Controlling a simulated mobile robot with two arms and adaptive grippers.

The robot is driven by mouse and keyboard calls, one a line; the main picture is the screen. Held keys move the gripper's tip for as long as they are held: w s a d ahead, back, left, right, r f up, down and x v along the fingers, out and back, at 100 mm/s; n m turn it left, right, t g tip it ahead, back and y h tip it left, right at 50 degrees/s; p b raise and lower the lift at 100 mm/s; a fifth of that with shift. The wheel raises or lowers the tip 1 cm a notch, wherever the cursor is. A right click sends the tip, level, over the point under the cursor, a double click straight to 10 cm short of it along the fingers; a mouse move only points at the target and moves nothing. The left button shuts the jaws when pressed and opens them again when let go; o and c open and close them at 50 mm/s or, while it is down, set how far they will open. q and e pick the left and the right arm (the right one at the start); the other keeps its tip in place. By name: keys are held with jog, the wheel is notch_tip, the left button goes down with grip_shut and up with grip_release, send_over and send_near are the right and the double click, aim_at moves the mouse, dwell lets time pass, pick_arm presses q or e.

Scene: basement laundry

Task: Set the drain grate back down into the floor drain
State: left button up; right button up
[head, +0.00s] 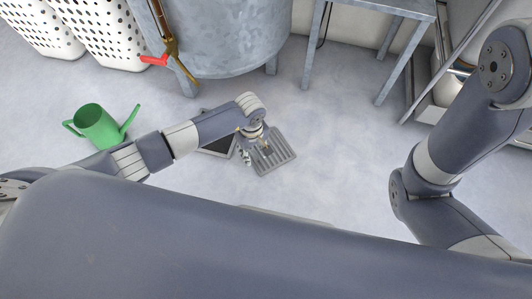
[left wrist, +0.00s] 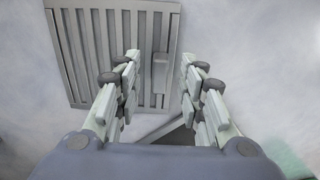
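The drain grate (head: 281,157) is a grey slatted square lying flat on the floor, right of the floor drain. In the left wrist view the grate (left wrist: 85,50) fills the upper left, with a raised block-like handle (left wrist: 160,73) on its slats. The floor drain (head: 219,146) is a dark square opening with a pale rim, partly hidden by my left arm. My left gripper (head: 257,151) is over the grate's left part, pointing down. Its fingers (left wrist: 159,58) are open, with the handle showing between them; contact cannot be told. My right gripper is out of view.
A green watering can (head: 98,126) stands left of the drain. A galvanized tub (head: 225,35) on legs and a metal table (head: 385,8) stand behind. White perforated baskets (head: 105,35) are at the upper left. The floor right of the grate is clear.

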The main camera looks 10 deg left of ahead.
pick_arm(q)
jog(key=shift+f, duration=0.2)
jog(key=shift+c, duration=0.6)
grip_shut()
